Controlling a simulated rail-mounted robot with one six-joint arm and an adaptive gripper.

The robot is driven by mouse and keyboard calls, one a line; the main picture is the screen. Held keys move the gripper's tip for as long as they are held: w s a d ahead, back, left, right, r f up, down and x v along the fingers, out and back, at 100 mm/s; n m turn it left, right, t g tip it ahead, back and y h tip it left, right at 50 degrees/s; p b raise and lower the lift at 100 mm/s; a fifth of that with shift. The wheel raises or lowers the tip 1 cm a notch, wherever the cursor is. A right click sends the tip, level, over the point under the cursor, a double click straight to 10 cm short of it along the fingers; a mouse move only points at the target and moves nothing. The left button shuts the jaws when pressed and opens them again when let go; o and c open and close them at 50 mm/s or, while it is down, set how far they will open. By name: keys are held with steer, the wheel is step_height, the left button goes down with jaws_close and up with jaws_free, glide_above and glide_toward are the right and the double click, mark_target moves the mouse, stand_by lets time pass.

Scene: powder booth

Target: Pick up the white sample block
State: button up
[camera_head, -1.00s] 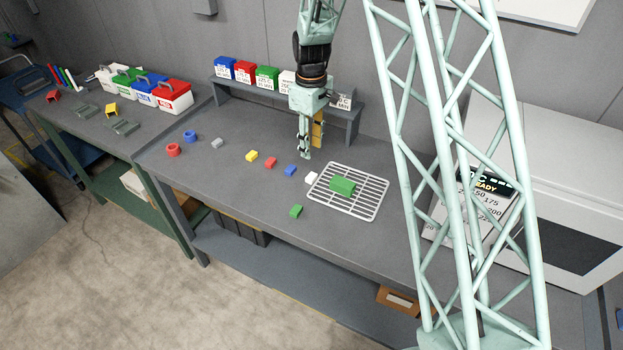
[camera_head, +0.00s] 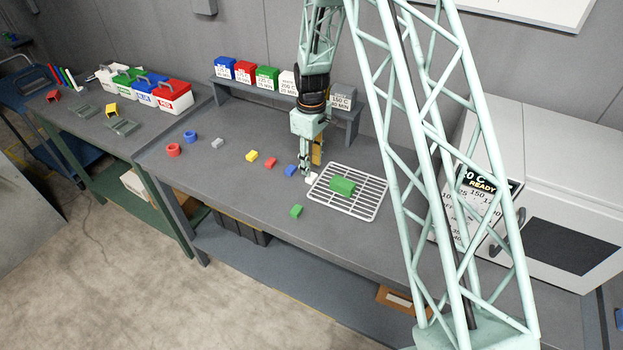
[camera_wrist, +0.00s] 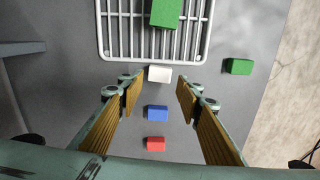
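The white sample block (camera_head: 312,178) lies on the grey workbench at the left edge of the wire rack (camera_head: 369,211). In the wrist view the white block (camera_wrist: 159,74) sits just beyond and between the fingertips, close to the rack's edge. My gripper (camera_head: 305,174) points down at the block in the head view and partly overlaps it. In the wrist view my gripper (camera_wrist: 156,84) is open, with a wide gap between its wooden-looking finger pads and nothing held. Whether the fingertips are level with the block is hard to tell.
A large green block (camera_head: 342,186) rests on the rack. A blue block (camera_head: 290,170), a red block (camera_head: 270,162) and a yellow block (camera_head: 252,156) lie in a row to the left. A small green block (camera_head: 296,211) lies nearer the bench front. A shelf with labelled boxes stands behind.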

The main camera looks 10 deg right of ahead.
mark_target(312, 178)
stand_by(0.4)
steer(key=shift+f+p, duration=0.4)
steer(key=shift+f, duration=2.2)
steer(key=shift+c, duration=0.7)
steer(key=c, duration=0.5)
